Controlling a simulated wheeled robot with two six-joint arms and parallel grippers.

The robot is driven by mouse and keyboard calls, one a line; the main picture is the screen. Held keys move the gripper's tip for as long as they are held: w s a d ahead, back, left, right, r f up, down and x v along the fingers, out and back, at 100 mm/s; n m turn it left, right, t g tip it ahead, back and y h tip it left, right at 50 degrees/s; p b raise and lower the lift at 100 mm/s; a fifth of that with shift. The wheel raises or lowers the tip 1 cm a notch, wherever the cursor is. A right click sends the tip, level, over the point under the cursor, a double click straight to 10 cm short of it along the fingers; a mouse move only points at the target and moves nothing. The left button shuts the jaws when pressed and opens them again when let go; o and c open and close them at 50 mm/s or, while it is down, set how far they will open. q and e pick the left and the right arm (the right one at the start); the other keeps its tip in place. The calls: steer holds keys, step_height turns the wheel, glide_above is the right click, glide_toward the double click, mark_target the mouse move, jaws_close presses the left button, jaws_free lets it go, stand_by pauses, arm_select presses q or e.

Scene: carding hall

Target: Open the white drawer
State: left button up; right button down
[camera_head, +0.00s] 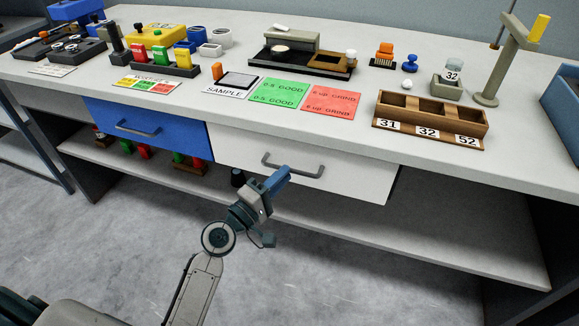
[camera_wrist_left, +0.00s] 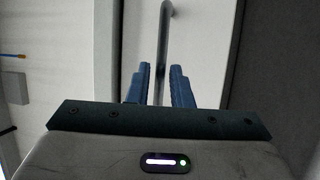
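The white drawer (camera_head: 350,176) is shut under the workbench, its front level with the blue drawer beside it. Its grey bar handle (camera_head: 312,174) crosses the upper part of its front. My left gripper (camera_head: 281,176) is at the left part of this handle, its blue fingers hiding some of the bar. In the left wrist view, the handle (camera_wrist_left: 163,35) runs down between the two spread fingers of the gripper (camera_wrist_left: 161,70), with a gap on each side. I cannot tell how deep the bar sits between them. My right gripper is out of view.
The blue drawer (camera_head: 150,128) with its own handle is to the left. A lower shelf (camera_head: 420,232) runs beneath. The benchtop holds a wooden tray (camera_head: 430,118), red and green cards and several tools. The floor (camera_head: 120,240) in front is clear.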

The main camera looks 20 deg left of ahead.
arm_select(q)
steer(key=shift+x, duration=1.55)
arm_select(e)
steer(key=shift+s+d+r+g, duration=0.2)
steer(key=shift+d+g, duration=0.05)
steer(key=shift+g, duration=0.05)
arm_select(q)
steer(key=shift+c, duration=0.5)
jaws_close()
steer(key=shift+f, duration=0.1)
